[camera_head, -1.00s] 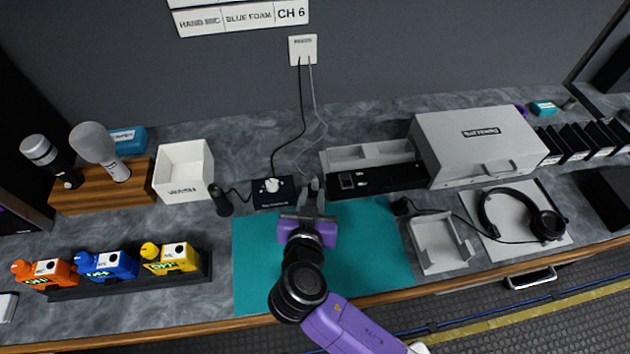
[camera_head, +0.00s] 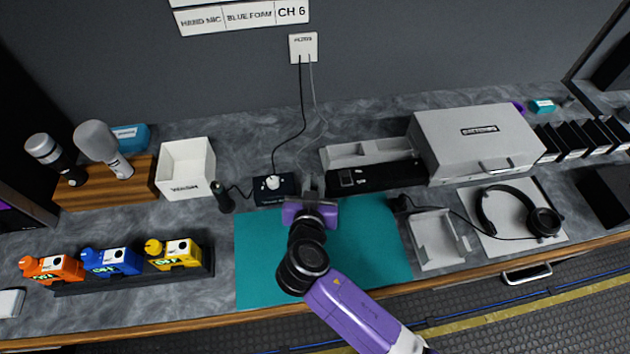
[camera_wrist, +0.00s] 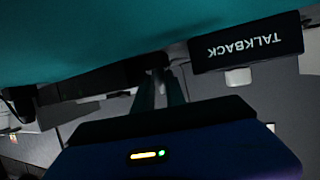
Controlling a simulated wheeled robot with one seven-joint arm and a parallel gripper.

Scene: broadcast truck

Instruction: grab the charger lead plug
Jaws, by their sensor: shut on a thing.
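A thin grey charger lead (camera_head: 318,108) hangs from the wall socket plate and runs down to the counter behind the teal mat. Its lower end reaches my gripper (camera_head: 312,182), which is low at the mat's back edge, just right of the talkback box. The gripper is shut on the plug, which is mostly hidden by the fingers in the head view. In the wrist view my gripper (camera_wrist: 160,82) shows its two fingers close together around something small and dark grey; the plug's outline is hard to make out there.
The talkback box (camera_head: 274,189) with a white knob stands close on the left; it also shows in the wrist view (camera_wrist: 246,48). A black charger strip (camera_head: 385,178) lies close on the right. The teal mat (camera_head: 262,262) is otherwise clear.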

